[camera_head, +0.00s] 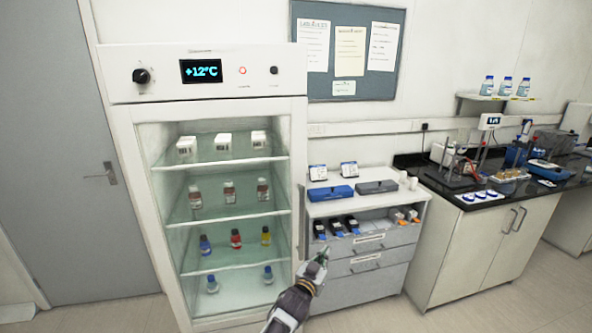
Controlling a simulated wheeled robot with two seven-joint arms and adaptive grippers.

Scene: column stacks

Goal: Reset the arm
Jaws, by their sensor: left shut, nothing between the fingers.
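My left arm (288,308) comes in at the bottom middle of the head view and points up and to the right. Its gripper (322,255) is shut and empty. In the picture it lies in front of the grey drawer front of the small cabinet, right of the fridge's lower edge. I cannot tell how far it is from the drawers. My right arm and gripper are out of view.
A white fridge (215,85) showing +12°C holds boxes and bottles on several shelves. The drawer cabinet (375,283) carries a blue case (330,192) and a grey case (377,187). A black-topped bench (465,245) stands right. Floor is bare at lower right.

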